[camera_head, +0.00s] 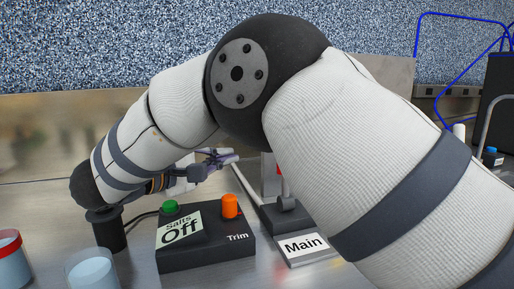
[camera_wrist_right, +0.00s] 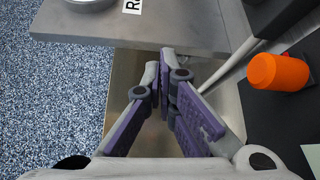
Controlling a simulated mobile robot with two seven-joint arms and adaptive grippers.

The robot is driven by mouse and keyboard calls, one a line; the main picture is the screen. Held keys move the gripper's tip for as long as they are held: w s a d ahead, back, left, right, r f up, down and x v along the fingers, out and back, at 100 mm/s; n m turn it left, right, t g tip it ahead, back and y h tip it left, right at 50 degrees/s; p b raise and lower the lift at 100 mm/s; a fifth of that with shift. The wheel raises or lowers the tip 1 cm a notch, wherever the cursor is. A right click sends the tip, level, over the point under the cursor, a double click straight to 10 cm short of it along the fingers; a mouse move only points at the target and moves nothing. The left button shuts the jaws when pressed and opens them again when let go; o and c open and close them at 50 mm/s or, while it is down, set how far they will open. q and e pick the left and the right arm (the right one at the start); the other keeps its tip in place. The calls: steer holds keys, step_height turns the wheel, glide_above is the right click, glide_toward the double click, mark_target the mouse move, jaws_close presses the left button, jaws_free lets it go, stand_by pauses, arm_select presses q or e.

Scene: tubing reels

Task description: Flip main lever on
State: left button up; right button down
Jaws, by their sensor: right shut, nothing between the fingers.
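The Main lever unit (camera_head: 288,218) stands on the metal table right of the Trim box, with a white "Main" label (camera_head: 303,245) in front. Its grey lever (camera_head: 283,187) rises from the base, with red showing near it. My right arm hides part of the unit. My right gripper (camera_head: 230,158) is behind the Trim box, pointing right toward the lever. In the right wrist view its purple-padded fingers (camera_wrist_right: 164,62) are together and empty. A grey rod slants just right of the fingertips there; I cannot tell whether they touch it. My left gripper is out of view.
The black Trim box (camera_head: 205,250) carries a green button (camera_head: 170,207), an orange knob (camera_head: 230,206) and a "Salts Off" card (camera_head: 180,229). The orange knob is close right of the fingers in the wrist view (camera_wrist_right: 278,72). Two cups (camera_head: 92,270) (camera_head: 12,262) stand at front left.

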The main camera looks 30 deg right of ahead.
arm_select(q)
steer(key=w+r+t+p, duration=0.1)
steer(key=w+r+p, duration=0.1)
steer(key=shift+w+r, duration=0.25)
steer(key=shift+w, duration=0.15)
arm_select(e)
steer(key=d, duration=0.9)
steer(key=shift+s+d+f, duration=0.15)
steer(key=shift+s+d, duration=0.05)
steer(key=shift+s, duration=0.05)
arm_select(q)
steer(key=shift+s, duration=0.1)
